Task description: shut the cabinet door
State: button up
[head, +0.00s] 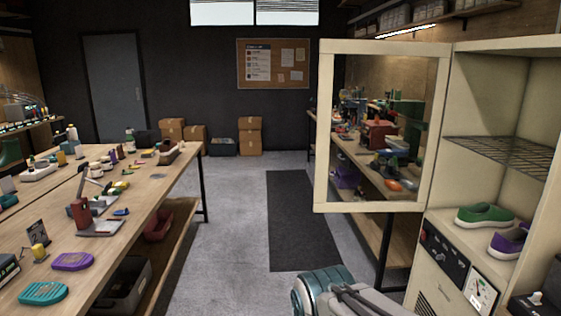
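The cream cabinet (437,232) stands at the right, with its front open. Its door (327,130) is a cream frame around a clear pane. The door stands wide open, swung out to the left from the cabinet's near-left upright. Inside the cabinet are a wire shelf (497,152), a green shoe (486,214) and a purple shoe (510,242) on the floor below it. Part of my arm, with a teal joint, shows at the bottom centre, below the door and apart from it in the picture. My gripper is not visible.
A long wooden workbench (140,190) with tools and brushes runs along the left. A dark mat (300,215) lies on the grey floor between it and the door. Another bench (372,232) stands behind the door. Cardboard boxes (250,135) stand at the back wall.

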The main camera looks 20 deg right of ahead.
aim_at(328, 47)
jog(key=i, duration=3.75)
jog(key=z, duration=4.6)
jog(key=k, duration=0.3)
jog(key=u, duration=0.5)
